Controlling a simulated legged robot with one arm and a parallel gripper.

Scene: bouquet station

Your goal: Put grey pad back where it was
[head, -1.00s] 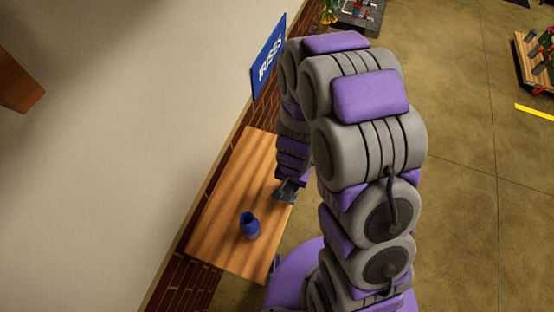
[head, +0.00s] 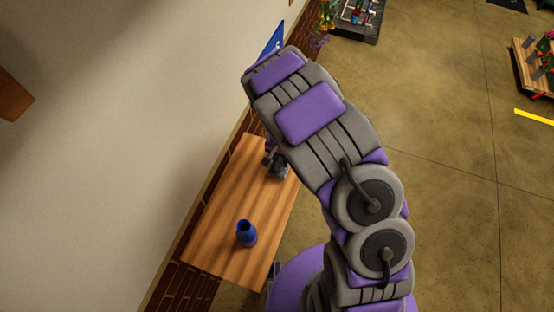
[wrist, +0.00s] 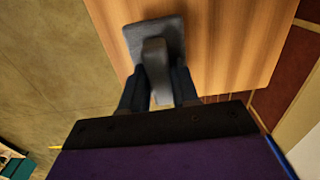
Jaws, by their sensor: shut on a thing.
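The grey pad (wrist: 165,30) shows in the wrist view as a flat grey plate with a raised grip block. My gripper (wrist: 158,84) is shut on that block, one dark finger on each side. The plate is over the wooden table (wrist: 225,45), near its edge. I cannot tell whether it touches the wood. In the head view my gripper (head: 276,164) is over the far part of the table (head: 215,240), partly hidden by my arm. The pad is hard to make out there.
A blue vase (head: 246,234) stands upright on the near part of the table. A brick and plaster wall (head: 90,150) runs along the table's left side. A blue sign (head: 272,43) is partly hidden behind my arm. Open floor (head: 450,220) lies to the right.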

